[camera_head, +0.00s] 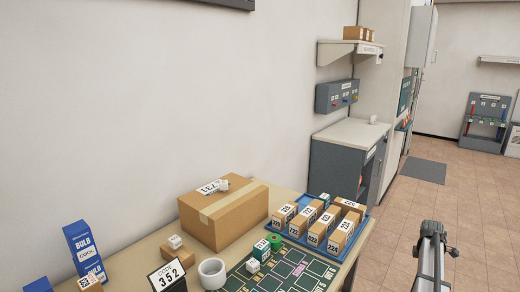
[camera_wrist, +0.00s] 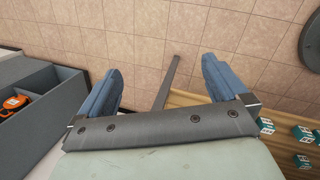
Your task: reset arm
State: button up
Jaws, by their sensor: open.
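In the wrist view, my gripper (camera_wrist: 161,72) has its two blue-grey fingers wide apart, with nothing between them. The tiled floor (camera_wrist: 150,20) shows beyond the fingers. In the head view, a grey part of my arm (camera_head: 431,262) stands at the lower right, over the floor and to the right of the table. The fingers cannot be made out there.
The table holds a large cardboard box (camera_head: 226,214), a blue tray (camera_head: 349,250) of numbered boxes, a white roll (camera_head: 212,273), a sign (camera_head: 168,276) and a blue bulb box (camera_head: 83,247). A grey cabinet (camera_head: 337,168) stands behind.

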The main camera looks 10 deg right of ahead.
jog(key=s+a+f+m+g+y, duration=0.15)
jog(key=s+a+f, duration=0.25)
jog(key=a+f, duration=0.65)
jog(key=s+a+f+m+g, duration=0.15)
jog(key=s+a+f, duration=0.4)
jog(key=a, duration=0.75)
jog(key=s+a+f+m+y, duration=0.1)
jog(key=s+a+f+m, duration=0.15)
jog(key=a+f, duration=0.9)
jog(key=s+a+f+m+g, duration=0.2)
jog(key=s+a+f+m, duration=0.1)
jog(key=s+a, duration=0.7)
jog(key=s+a+f+m+g, duration=0.3)
jog(key=s+a, duration=0.7)
jog(key=s, duration=0.8)
jog(key=shift+s+f, duration=0.3)
jog(key=shift+s, duration=0.05)
jog(key=shift+m, duration=0.25)
